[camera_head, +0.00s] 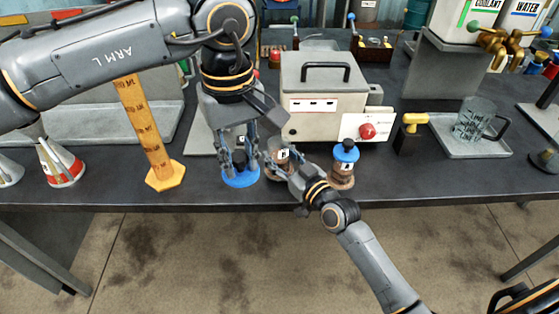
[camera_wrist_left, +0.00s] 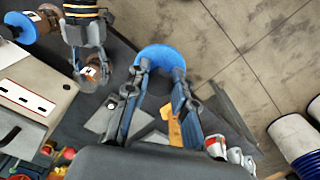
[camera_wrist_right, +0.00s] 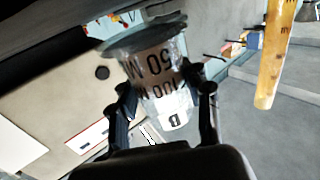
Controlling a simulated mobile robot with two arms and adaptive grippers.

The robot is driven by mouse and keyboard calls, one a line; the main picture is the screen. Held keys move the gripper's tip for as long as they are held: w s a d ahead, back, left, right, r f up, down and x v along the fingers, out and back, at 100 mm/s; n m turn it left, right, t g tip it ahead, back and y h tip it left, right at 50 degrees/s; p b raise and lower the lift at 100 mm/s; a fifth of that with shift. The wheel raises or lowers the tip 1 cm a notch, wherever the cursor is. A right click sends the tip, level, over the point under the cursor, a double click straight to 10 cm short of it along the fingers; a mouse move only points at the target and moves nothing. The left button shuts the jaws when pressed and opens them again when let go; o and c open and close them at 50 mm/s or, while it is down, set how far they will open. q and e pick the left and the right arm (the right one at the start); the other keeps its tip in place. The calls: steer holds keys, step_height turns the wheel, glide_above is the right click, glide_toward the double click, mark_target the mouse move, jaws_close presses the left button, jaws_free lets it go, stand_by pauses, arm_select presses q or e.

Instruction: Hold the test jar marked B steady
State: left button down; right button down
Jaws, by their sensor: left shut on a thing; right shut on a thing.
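The test jar marked B (camera_wrist_right: 160,80) stands upside down in the right wrist view, with brownish contents and black volume marks. In the head view the jar (camera_head: 284,157) is at the front of the bench; the left wrist view shows it too (camera_wrist_left: 95,73). My right gripper (camera_head: 277,160) is shut on the jar, one finger on each side (camera_wrist_right: 165,105). My left gripper (camera_head: 238,160) points down beside it, shut on a blue round piece (camera_head: 241,178). This piece (camera_wrist_left: 160,57) lies between its fingertips; its full shape is partly hidden by the fingers.
A brown jar with a blue cap (camera_head: 345,152) stands right of jar B. A grey box machine (camera_head: 325,95) stands behind. An orange graduated column (camera_head: 145,130) is to the left. A glass mug (camera_head: 472,120) is on a tray at right. The bench's front edge is close.

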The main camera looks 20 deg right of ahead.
steer(key=shift+f, duration=0.9)
arm_select(q)
steer(key=shift+f, duration=0.1)
arm_select(e)
steer(key=shift+f, duration=0.15)
steer(key=c, duration=0.6)
jaws_free()
